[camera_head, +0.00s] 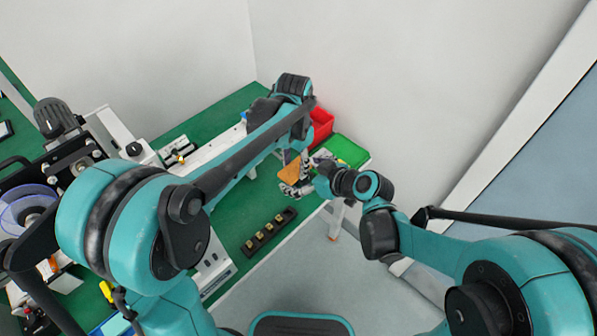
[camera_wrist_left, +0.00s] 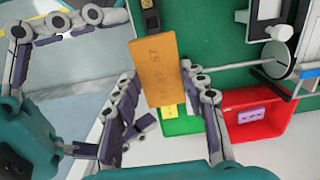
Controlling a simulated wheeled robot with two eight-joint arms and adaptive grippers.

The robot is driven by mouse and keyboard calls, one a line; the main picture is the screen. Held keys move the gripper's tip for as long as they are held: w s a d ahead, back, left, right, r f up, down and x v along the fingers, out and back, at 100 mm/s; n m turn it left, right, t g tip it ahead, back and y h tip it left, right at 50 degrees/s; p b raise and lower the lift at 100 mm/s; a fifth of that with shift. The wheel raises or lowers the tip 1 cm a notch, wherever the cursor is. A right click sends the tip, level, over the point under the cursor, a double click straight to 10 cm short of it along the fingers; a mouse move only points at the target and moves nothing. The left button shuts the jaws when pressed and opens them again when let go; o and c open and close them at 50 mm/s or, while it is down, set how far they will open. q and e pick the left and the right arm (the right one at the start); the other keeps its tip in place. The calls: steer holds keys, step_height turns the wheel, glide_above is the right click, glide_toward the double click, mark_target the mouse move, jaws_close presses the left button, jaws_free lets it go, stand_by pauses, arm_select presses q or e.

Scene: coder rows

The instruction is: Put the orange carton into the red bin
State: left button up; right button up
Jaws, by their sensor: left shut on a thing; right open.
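The orange carton (camera_head: 290,173) is off the green table, held by my left gripper (camera_wrist_left: 158,80). In the left wrist view the carton (camera_wrist_left: 160,70) sits between the two fingers, with dark markings on its face. The red bin (camera_head: 322,122) is at the table's far end, partly hidden behind my left arm. The left wrist view shows the red bin (camera_wrist_left: 272,108) at right with a purple block (camera_wrist_left: 250,115) in it, apart from the carton. My right gripper (camera_head: 295,189) is close beside the carton. Its open fingers show at the upper left of the wrist view.
A green bin (camera_head: 347,150) stands next to the red bin, holding a yellow item (camera_wrist_left: 169,110). A black rack (camera_head: 268,232) with several small yellow pieces lies near the table's front edge. Machinery (camera_head: 75,150) fills the left side. White walls stand behind the table.

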steer(key=shift+w+a+f, duration=0.3)
steer(key=shift+a+f, duration=0.05)
arm_select(q)
steer(key=shift+o, duration=0.2)
steer(key=shift+d, duration=0.1)
arm_select(e)
steer(key=c, duration=1.2)
arm_select(q)
steer(key=o, duration=0.9)
arm_select(e)
steer(key=shift+o, duration=0.2)
steer(key=shift+s, duration=0.1)
arm_select(q)
steer(key=shift+r, duration=0.1)
